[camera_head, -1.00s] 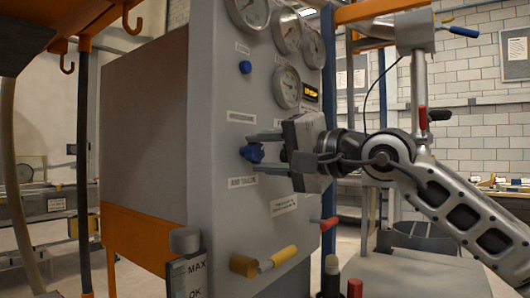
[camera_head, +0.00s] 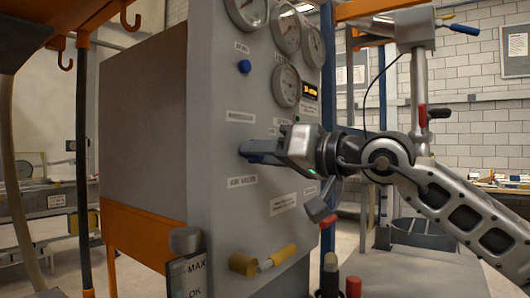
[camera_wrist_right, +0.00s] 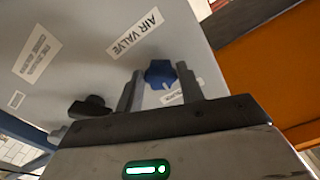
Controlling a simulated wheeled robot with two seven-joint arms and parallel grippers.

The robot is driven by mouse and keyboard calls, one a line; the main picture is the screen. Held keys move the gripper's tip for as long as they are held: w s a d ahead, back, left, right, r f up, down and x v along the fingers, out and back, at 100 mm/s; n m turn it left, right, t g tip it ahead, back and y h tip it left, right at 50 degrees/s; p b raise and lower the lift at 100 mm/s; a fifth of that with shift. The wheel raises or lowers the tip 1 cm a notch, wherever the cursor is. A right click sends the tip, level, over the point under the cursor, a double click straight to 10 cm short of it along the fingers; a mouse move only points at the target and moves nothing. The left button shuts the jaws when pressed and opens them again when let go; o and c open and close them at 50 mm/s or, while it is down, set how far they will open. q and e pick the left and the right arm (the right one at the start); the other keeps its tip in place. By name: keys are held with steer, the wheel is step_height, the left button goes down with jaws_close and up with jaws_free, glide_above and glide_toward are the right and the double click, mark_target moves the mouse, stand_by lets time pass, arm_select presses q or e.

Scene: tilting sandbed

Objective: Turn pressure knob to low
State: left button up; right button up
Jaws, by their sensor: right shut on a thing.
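A grey panel (camera_head: 220,100) carries gauges and two blue knobs. The upper blue knob (camera_head: 245,67) is free, below the top left gauge. A label reading "AIR VALVE" (camera_wrist_right: 137,33) is beside this knob. No label reading "low" is legible. My left gripper is not in view.
A yellow handle (camera_head: 284,255) sticks out low on the panel. A dark knob (camera_wrist_right: 90,106) is left of my fingers in the wrist view.

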steer(key=shift+n, duration=0.5)
steer(key=o, duration=1)
steer(key=shift+d, duration=0.1)
arm_select(q)
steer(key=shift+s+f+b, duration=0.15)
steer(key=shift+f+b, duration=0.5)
steer(key=shift+b, duration=0.6)
arm_select(e)
steer(key=v, duration=1.5)
steer(key=shift+s+d, duration=0.3)
